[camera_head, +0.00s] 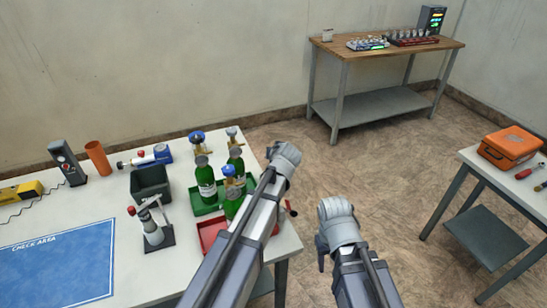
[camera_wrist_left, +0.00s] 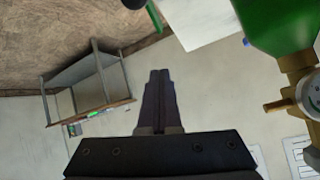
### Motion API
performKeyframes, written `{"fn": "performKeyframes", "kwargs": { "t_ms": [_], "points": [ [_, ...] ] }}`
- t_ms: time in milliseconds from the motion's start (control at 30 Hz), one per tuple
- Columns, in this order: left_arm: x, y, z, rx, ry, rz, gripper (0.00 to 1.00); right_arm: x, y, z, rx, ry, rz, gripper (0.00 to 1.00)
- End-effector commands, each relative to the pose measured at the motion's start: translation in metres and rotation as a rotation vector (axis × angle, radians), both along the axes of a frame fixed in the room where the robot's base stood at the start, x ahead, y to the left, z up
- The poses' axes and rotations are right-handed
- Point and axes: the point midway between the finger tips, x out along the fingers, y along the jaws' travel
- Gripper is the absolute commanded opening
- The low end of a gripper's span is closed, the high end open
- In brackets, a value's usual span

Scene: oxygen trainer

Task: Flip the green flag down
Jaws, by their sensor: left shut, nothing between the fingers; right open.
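No green flag can be made out in either view. Green bottles (camera_head: 205,182) with valves stand in a green tray (camera_head: 196,207) and a red tray (camera_head: 205,236) near the table's right edge. My left arm crosses in front of the trays and hides part of them. My left gripper (camera_wrist_left: 160,85) shows in the left wrist view, shut and empty. A green bottle with a brass valve (camera_wrist_left: 296,92) is to its right, apart from the fingers. My right gripper (camera_head: 322,256) is open over the floor, right of the table, mostly hidden by its wrist.
The near table (camera_head: 120,285) also holds a blue check-area mat (camera_head: 60,268), a dark bin (camera_head: 150,184), a clamp-like stand (camera_head: 154,232) and an orange cylinder (camera_head: 97,158). A wooden bench (camera_head: 400,52) stands at the back. An orange case (camera_head: 510,146) is on the right table.

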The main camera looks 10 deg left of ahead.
Motion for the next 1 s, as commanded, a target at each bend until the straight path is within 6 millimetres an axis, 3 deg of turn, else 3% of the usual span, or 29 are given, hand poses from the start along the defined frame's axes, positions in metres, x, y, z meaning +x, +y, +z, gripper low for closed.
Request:
{"fn": "performKeyframes", "kwargs": {
  "t_ms": [33, 100, 200, 433, 1000],
  "points": [
    [0.008, 0.002, 0.014, 0.000, 0.000, 0.001, 0.00, 0.000, 0.000, 0.014, 0.000, 0.000, 0.000, 0.50],
    [-0.016, -0.006, 0.016, 0.000, 0.001, -0.003, 0.00, 0.000, 0.000, 0.016, 0.000, 0.000, 0.000, 0.50],
    [-0.036, -0.016, 0.025, 0.001, 0.001, -0.003, 0.00, 0.000, 0.000, 0.025, 0.000, 0.000, 0.000, 0.50],
    [-0.072, -0.034, 0.040, 0.000, 0.000, -0.001, 0.00, 0.000, 0.000, 0.040, 0.000, 0.000, 0.000, 0.50],
    [-0.079, -0.039, 0.041, 0.000, 0.000, 0.000, 0.00, 0.000, 0.000, 0.041, 0.000, 0.000, 0.000, 0.50]
  ]
}}
